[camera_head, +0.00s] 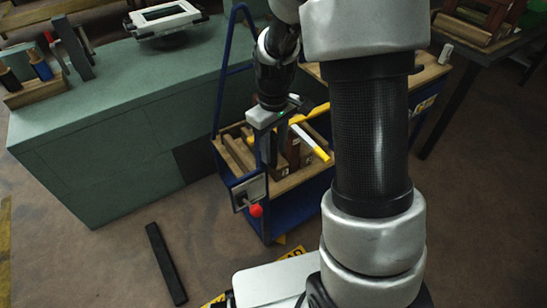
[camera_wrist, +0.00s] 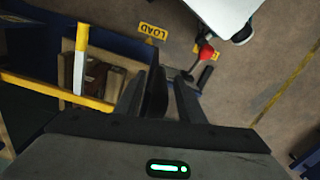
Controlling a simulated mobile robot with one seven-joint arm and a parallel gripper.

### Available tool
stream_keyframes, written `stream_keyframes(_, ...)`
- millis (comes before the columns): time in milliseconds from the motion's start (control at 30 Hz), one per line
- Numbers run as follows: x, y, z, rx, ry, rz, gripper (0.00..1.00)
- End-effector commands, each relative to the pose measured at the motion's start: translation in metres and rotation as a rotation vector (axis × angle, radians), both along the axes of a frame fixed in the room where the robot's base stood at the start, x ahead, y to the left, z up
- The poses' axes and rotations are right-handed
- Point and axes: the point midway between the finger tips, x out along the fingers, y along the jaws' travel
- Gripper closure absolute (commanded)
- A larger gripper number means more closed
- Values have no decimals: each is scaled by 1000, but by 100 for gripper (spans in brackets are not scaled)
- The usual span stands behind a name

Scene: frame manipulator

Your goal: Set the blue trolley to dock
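The blue trolley (camera_head: 292,208) stands beside the green bench, with a tall blue handle frame and a wood-lined top holding blocks. A lever with a red knob (camera_head: 256,210) sits on a plate at its near left corner. The red knob also shows in the wrist view (camera_wrist: 206,52), beyond my fingertips. My gripper (camera_head: 269,150) hangs over the trolley's left part, pointing down. No dock is clearly identifiable.
A green bench (camera_head: 110,120) fills the left. A wooden-topped surface (camera_head: 432,72) lies behind my arm, and a dark table (camera_head: 480,45) stands at back right. A black bar (camera_head: 166,262) lies on the floor. A yellow LOAD label (camera_wrist: 152,32) shows near the trolley. Floor at front left is mostly clear.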

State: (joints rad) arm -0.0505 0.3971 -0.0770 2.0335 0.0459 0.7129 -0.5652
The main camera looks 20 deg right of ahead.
Motion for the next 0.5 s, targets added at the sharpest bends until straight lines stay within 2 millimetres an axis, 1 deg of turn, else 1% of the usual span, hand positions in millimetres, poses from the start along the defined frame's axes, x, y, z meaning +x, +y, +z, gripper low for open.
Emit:
stream_keyframes(33,-1,0,-11,0,4,0,64)
stream_keyframes(200,0,0,-27,0,1,1,64)
stream_keyframes(333,0,0,-31,-1,0,1,64)
stream_keyframes(500,0,0,-31,0,-1,1,64)
